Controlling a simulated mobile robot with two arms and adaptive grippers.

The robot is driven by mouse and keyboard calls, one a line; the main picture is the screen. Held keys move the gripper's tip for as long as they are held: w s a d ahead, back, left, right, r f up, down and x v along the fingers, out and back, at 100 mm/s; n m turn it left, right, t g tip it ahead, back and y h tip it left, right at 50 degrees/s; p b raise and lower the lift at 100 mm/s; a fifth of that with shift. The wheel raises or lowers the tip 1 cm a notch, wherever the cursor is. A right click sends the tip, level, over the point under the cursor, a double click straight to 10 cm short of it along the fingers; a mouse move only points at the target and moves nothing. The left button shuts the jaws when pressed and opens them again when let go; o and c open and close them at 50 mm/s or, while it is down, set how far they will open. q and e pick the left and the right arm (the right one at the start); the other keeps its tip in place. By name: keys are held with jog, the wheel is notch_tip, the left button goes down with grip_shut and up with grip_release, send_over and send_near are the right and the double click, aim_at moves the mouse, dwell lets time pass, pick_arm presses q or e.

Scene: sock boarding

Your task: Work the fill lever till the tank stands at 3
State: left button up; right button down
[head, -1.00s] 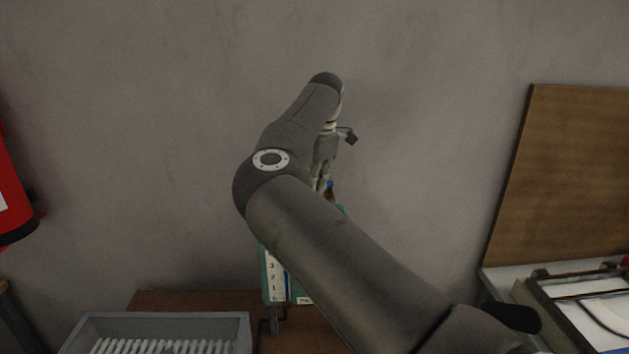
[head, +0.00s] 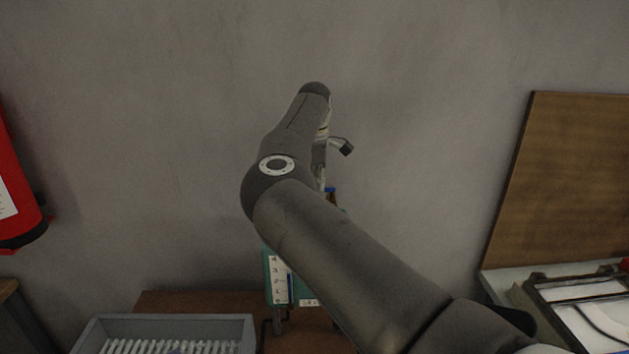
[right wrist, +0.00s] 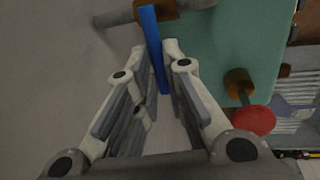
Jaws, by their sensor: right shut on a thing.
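The fill lever, a blue bar (right wrist: 154,50), lies between the fingertips of my right gripper (right wrist: 160,62) in the right wrist view. The gripper is shut on it. In the head view a small blue end of the lever (head: 330,189) shows beside my right gripper (head: 321,184), mostly hidden by my arm. The green tank unit (head: 268,262) stands below, partly behind the arm. Its white scale (head: 278,280) carries numbers and a blue column (head: 290,288) beside it; the exact level is too small to read. My left gripper is out of view.
A red round knob (right wrist: 253,120) sticks out from the green panel near the gripper. A grey crate (head: 245,332) with white slats is at lower left, a red extinguisher (head: 18,180) at far left. A wooden board (head: 555,180) leans at right. The grey wall is bare.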

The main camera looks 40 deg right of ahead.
jog(key=c, duration=1.5)
grip_release()
jog(key=shift+r, duration=0.1)
notch_tip(320, 180, up, 12)
jog(key=s+a, duration=0.1)
jog(key=shift+s+a+f, duration=0.2)
jog(key=shift+s+a, duration=0.05)
jog(key=shift+s, duration=0.1)
